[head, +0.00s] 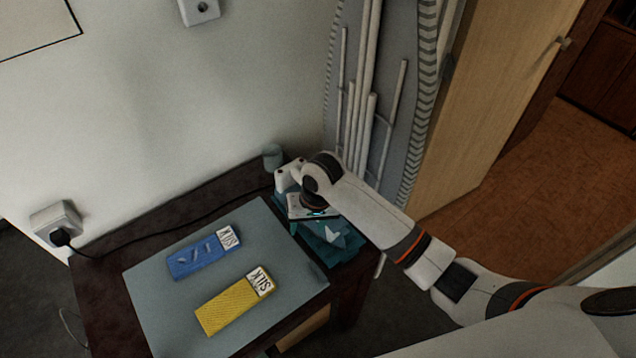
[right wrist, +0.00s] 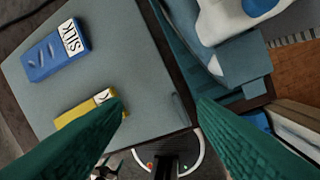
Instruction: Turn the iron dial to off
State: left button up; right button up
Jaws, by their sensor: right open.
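The white iron (head: 288,178) stands at the right end of the dark table, partly hidden behind my right arm in the head view. In the right wrist view the white and blue iron (right wrist: 232,22) is at the top right, cut off by the frame edge. I cannot make out its dial or setting. My right gripper (right wrist: 160,106) is open, with two teal fingers spread and nothing between them. In the head view it is over the table's right end, close to the iron, its fingertips hard to make out. My left gripper is out of view.
A blue box (head: 203,254) and a yellow box (head: 234,301) lie on a grey-blue mat (head: 160,310). A small cup (head: 272,157) stands by the wall. A black cord runs to the wall socket (head: 56,222). An ironing board (head: 400,40) leans behind.

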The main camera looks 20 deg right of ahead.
jog(key=w+d+r+m+h, duration=0.2)
jog(key=w+d+r+m, duration=0.35)
jog(key=w+r, duration=0.6)
jog(key=shift+n+g, duration=0.4)
jog(key=shift+n, duration=0.05)
jog(key=f, duration=0.4)
jog(key=f+p, duration=0.1)
jog(key=f, duration=0.2)
jog(key=f+p, duration=0.1)
jog(key=f, duration=0.3)
jog(key=shift+s+d+f, duration=0.15)
jog(key=shift+s+f, duration=0.2)
jog(key=shift+s, duration=0.05)
jog(key=c, duration=1)
